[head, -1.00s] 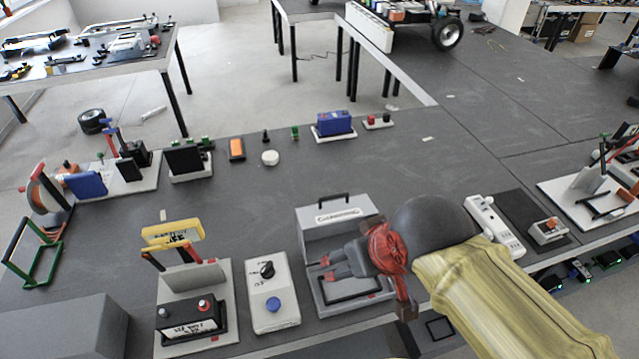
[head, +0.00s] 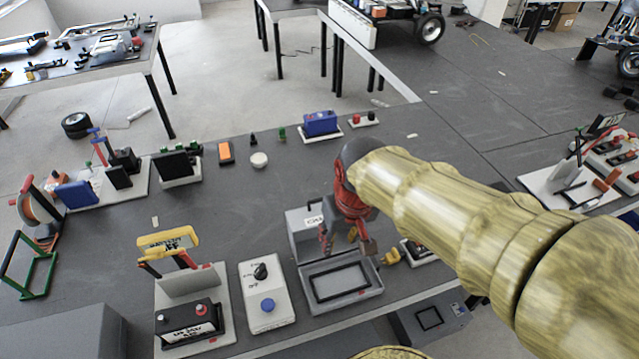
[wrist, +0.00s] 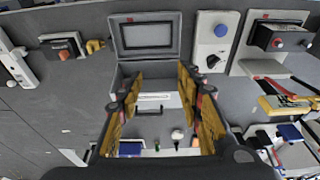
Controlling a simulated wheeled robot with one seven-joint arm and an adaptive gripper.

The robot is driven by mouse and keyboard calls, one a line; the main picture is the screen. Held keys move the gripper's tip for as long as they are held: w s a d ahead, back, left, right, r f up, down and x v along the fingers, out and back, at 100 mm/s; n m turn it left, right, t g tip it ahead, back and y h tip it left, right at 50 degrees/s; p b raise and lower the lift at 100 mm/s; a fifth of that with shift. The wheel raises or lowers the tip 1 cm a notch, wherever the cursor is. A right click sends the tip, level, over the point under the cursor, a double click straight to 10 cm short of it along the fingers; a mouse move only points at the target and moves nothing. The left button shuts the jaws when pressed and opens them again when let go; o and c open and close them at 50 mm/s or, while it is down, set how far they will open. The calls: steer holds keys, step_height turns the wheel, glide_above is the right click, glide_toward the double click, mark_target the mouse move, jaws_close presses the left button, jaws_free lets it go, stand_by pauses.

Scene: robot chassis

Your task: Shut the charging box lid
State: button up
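The charging box (head: 370,297) is a grey case near the table's front edge, with a black rectangular frame inside. Its lid (head: 296,232) stands up open at the back, with a white label, partly hidden behind my gripper in the head view. In the wrist view the box (wrist: 120,42) is at the top. The yellow-padded fingers (wrist: 160,95) are spread to either side of the lid's label, with nothing held. I cannot tell whether they touch the lid.
A white unit with a blue button (head: 267,305) stands close left of the box. A small yellow part (head: 391,257) lies right of the box.

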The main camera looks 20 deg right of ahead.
steer(key=shift+g, duration=0.4)
steer(key=w+d+f+p, duration=0.1)
steer(key=w+d+f, duration=0.1)
steer(key=w, duration=0.5)
steer(key=w+d+f+p, duration=0.1)
steer(key=w+d+f, duration=0.1)
steer(key=w, duration=0.5)
steer(key=w+d+f+p, duration=0.2)
steer(key=w+f, duration=0.1)
steer(key=w, duration=0.4)
steer(key=shift+w+f, duration=0.3)
steer(key=shift+f, duration=0.05)
jaws_close()
steer(key=w+r+t, duration=0.2)
steer(key=w, duration=0.4)
step_height(320, 180, down, 8)
steer(key=s+b, duration=0.1)
steer(key=shift+d+r, duration=0.25)
steer(key=shift+d, duration=0.1)
steer(key=shift+s+b, duration=0.15)
steer(key=shift+b, duration=0.4)
